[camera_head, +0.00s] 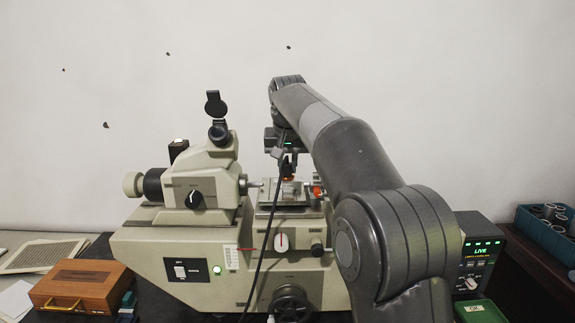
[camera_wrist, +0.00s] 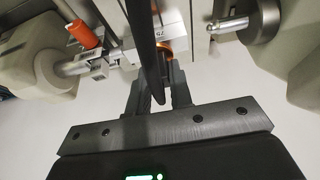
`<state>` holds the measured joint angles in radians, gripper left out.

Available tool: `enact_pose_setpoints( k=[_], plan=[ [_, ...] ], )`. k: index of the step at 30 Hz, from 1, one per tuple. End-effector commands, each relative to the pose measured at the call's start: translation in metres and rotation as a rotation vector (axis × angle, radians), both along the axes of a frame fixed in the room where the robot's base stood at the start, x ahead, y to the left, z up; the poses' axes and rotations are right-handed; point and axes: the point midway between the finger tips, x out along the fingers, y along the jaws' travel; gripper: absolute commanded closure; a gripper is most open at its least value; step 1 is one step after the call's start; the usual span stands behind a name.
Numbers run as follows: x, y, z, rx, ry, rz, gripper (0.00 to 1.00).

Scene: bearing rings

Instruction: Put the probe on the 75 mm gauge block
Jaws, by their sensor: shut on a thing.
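My gripper (camera_head: 288,168) is over the small stage of the bench instrument, with its fingers pointing down. In the wrist view my gripper (camera_wrist: 163,72) is shut on the probe (camera_wrist: 178,45), of which an orange collar shows near the fingertips; the rest is mostly hidden. A dark cable crosses in front of the fingers in the wrist view. Contact between probe and block cannot be told.
The instrument (camera_head: 180,245) has a spindle at the stage's left and an orange-knobbed clamp (camera_wrist: 85,35) close by. A wooden box (camera_head: 82,286) stands left, a readout showing LIVE (camera_head: 481,252) right, and a blue bin (camera_head: 545,232) far right.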

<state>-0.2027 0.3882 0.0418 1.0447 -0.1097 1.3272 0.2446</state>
Motion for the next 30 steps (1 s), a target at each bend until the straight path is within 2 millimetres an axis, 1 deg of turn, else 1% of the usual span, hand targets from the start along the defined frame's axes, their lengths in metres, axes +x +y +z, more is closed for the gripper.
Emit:
enact_pose_setpoints(
  k=[22,23,30],
  plan=[
    [0.0001,0.0000,-0.0065,0.000,0.000,0.000,1.00],
    [0.0000,-0.0001,-0.0066,0.000,0.000,0.000,0.80],
    [0.0001,0.0000,-0.0066,0.000,0.000,0.000,0.60]
  ],
)
